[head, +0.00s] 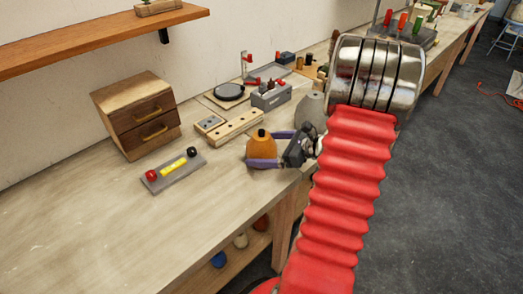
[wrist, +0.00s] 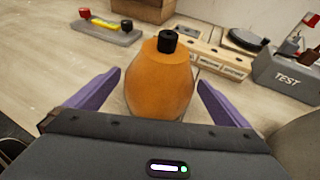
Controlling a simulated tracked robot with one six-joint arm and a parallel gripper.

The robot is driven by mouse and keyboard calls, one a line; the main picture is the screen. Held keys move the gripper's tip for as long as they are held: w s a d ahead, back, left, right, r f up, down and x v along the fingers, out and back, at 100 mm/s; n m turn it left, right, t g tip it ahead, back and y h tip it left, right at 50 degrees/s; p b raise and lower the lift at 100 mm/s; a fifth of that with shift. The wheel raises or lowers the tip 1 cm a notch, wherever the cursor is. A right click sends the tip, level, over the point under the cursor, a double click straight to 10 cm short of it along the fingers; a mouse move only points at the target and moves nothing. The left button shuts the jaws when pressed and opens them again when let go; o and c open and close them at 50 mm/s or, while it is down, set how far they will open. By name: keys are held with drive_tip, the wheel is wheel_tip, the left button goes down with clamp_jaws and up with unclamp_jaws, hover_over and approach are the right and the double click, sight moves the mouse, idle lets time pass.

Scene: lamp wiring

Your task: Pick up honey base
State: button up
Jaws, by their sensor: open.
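The honey base (head: 261,148) is a rounded orange-brown lamp base with a black cap on top. It stands upright on the workbench near the front edge. In the wrist view the honey base (wrist: 160,82) sits in the middle, between the two purple fingers. My gripper (head: 268,148) is open, with one finger on each side of the base. In the wrist view my gripper (wrist: 160,95) shows a gap between each finger and the base. The lower part of the base is partly hidden by the gripper body.
A grey block with red and black terminals (head: 173,170) lies to the left. A wooden drawer box (head: 136,115) stands behind it. A wooden strip with holes (head: 236,129) and a grey TEST box (head: 271,95) are behind the base. The bench's left front is clear.

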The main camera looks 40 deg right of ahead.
drive_tip(key=shift+w, duration=0.1)
drive_tip(key=shift+x, duration=2.55)
drive_tip(key=shift+f, duration=0.1)
drive_tip(key=shift+c, duration=0.5)
drive_tip(key=c, duration=1.9)
drive_tip(key=shift+c, duration=0.4)
